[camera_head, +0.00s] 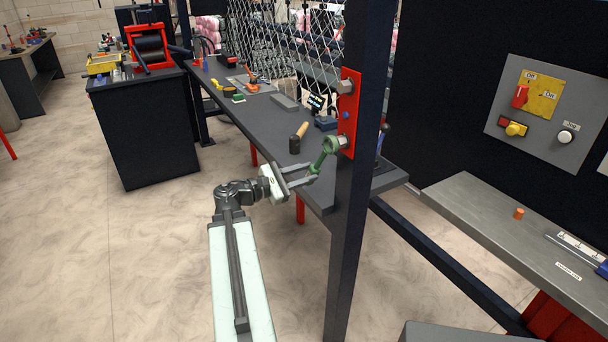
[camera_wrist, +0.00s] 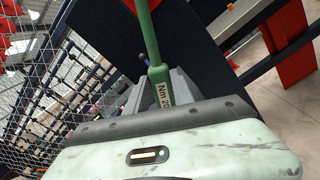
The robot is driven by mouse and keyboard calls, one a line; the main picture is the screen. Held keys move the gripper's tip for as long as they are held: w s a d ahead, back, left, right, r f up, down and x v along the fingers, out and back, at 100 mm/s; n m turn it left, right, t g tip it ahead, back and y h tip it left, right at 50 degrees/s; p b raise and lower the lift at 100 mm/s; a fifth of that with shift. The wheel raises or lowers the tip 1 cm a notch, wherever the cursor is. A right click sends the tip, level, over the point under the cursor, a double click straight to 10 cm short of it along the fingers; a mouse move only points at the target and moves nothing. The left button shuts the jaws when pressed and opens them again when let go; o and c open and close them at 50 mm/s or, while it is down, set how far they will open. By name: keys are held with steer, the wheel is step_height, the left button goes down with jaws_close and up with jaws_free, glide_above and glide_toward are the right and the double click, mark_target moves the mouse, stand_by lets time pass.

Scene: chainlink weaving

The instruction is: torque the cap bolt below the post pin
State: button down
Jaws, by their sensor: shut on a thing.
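A red plate (camera_head: 350,100) is fixed to the dark post (camera_head: 352,215). It carries a bolt head at its top (camera_head: 346,87), a small blue pin (camera_head: 346,115) in the middle and the cap bolt (camera_head: 342,141) below the pin. My gripper (camera_head: 312,172) is shut on a green torque wrench (camera_head: 322,160). The wrench slants up to the right, its head at the cap bolt; I cannot tell if it is fully seated. In the wrist view the wrench (camera_wrist: 151,40) runs up between my gripper's fingers (camera_wrist: 160,92), with an "Nm 20" label showing. The wrist view does not show the bolt clearly.
A dark workbench (camera_head: 265,125) behind the post holds a mallet (camera_head: 298,138) and small tools. Chain-link mesh (camera_head: 300,40) hangs behind. At right are a switch panel (camera_head: 550,115) and a grey shelf (camera_head: 490,215). The floor at left is open.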

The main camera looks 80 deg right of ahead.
steer(key=shift+x, duration=1.4)
steer(key=shift+s+d, duration=0.1)
steer(key=shift+r, duration=0.15)
steer(key=shift+w+d+r+m+p, duration=0.6)
steer(key=shift+w+m+p, duration=0.15)
steer(key=shift+m, duration=0.25)
steer(key=shift+w+d+r+m+p, duration=0.3)
steer(key=shift+r+m+p, duration=0.1)
steer(key=shift+r+m, duration=0.1)
steer(key=shift+w+d+r+m+p, duration=0.3)
steer(key=shift+w+r+m+p, duration=0.1)
steer(key=shift+m, duration=0.1)
steer(key=shift+w+d+r+m+p, duration=0.25)
steer(key=shift+d+r+m+p, duration=0.05)
steer(key=shift+r+m+p, duration=0.35)
steer(key=shift+w+d+r+m+p, duration=0.25)
steer(key=shift+r+m+p, duration=0.4)
steer(key=shift+m+p, duration=0.05)
steer(key=shift+w+d+r+m+p, duration=0.25)
steer(key=shift+d+r+m+p, duration=0.05)
steer(key=shift+r+m+p, duration=0.35)
